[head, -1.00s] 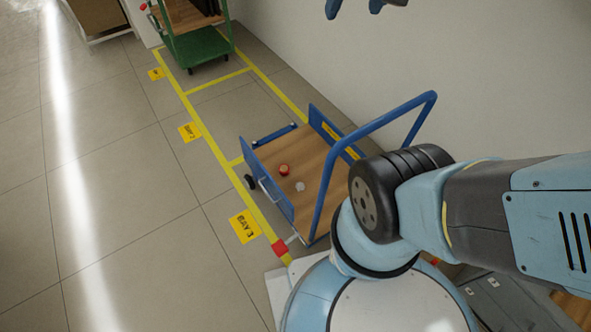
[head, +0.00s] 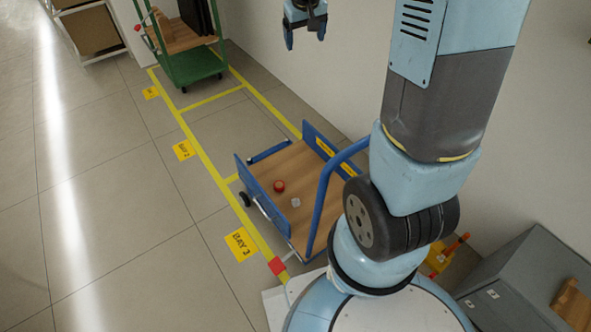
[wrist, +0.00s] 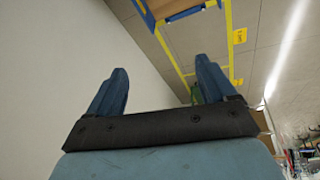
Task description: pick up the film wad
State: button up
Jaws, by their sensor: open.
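The film wad (head: 295,202) looks like a small pale, crumpled lump. It lies on the wooden deck of the blue cart (head: 308,172) in the head view, just right of and below a red and white round item. My gripper (head: 305,36) is at the top of the head view, high above and beyond the cart, apart from the wad. In the wrist view my gripper (wrist: 162,88) has its two blue fingers wide apart with nothing between them. The wrist view shows only part of the cart (wrist: 150,18) at its top edge, and I cannot see the wad there.
The red round item (head: 279,186) sits close to the wad. The cart's blue side panel (head: 262,192) and tall push handle (head: 322,190) border the deck. A green trolley (head: 190,66) stands farther back. A grey cabinet (head: 520,285) is at lower right. Floor at left is clear.

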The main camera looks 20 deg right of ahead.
jog(key=w+f+g, duration=0.1)
jog(key=w+f, duration=0.3)
jog(key=f, duration=0.4)
jog(key=w+f, duration=0.5)
jog(key=f, duration=0.4)
jog(key=n+g+y, duration=0.1)
jog(key=n+g, duration=0.2)
send_over(296, 201)
notch_tip(296, 201, down, 52)
notch_tip(296, 201, down, 8)
jog(key=shift+s+d, duration=0.1)
jog(key=shift+d, duration=0.05)
jog(key=shift+w+f, duration=0.15)
jog(key=shift+f, duration=1.15)
jog(key=shift+w+f, duration=0.1)
jog(key=shift+f, duration=1.2)
jog(key=c, duration=1.1)
